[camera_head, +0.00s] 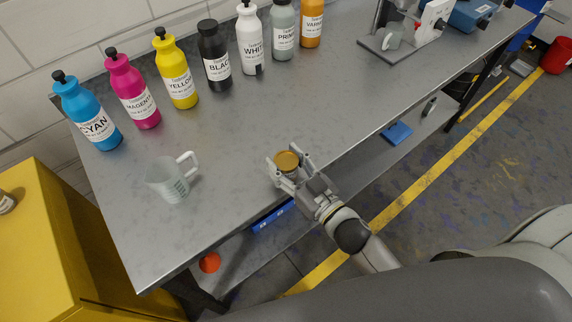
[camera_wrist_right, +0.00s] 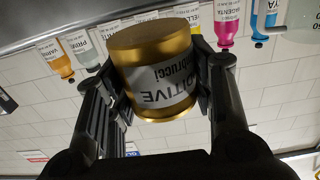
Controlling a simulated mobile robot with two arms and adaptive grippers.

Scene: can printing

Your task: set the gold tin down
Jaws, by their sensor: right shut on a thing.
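The gold tin (camera_head: 287,160) is between the fingers of my right gripper (camera_head: 292,172), over the front part of the grey metal table (camera_head: 240,130) in the head view. In the right wrist view the gold tin (camera_wrist_right: 155,70) fills the middle, with a pale printed label on its side. The fingers of my right gripper (camera_wrist_right: 158,95) press on it from both sides. The head view does not clearly show whether the tin's base touches the table. My left gripper is not in view.
A clear measuring jug (camera_head: 168,181) stands to the left on the table. A row of ink bottles, from cyan (camera_head: 88,112) to orange varnish (camera_head: 311,22), lines the back. A press-like device (camera_head: 405,30) stands at the far right. The table between jug and tin is clear.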

